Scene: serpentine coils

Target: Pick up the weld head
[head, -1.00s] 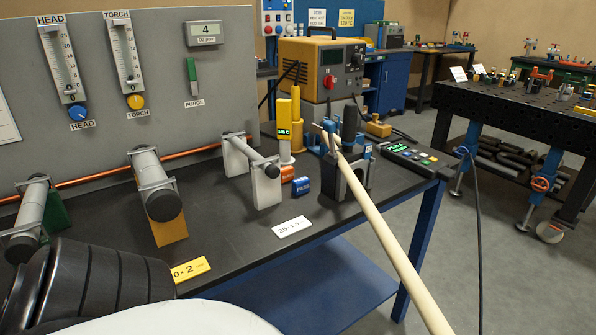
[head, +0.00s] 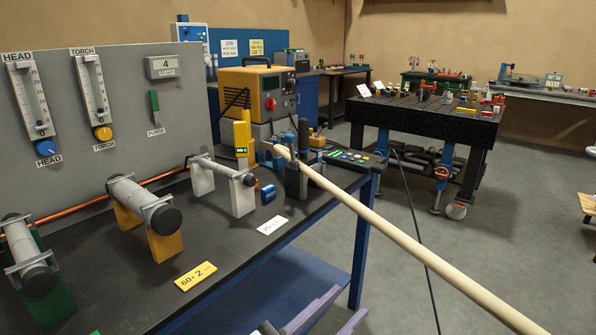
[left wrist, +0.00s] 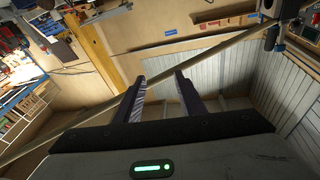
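What looks like the weld head (head: 303,160), a blue and dark grey tool, stands upright in a grey holder at the right end of the black bench (head: 225,250). A pale rod crosses in front of part of it. My left gripper (head: 350,302) shows at the bottom edge of the head view, low in front of the bench and well apart from the tool. The weld head is not recognisable there. My right gripper is not in view.
The long pale rod (head: 400,247) slants from near the tool to the lower right. Clamped tubes (head: 145,205) stand along the bench's left part. A yellow power unit (head: 257,92) is behind. A black perforated table (head: 425,117) stands back right, with open floor before it.

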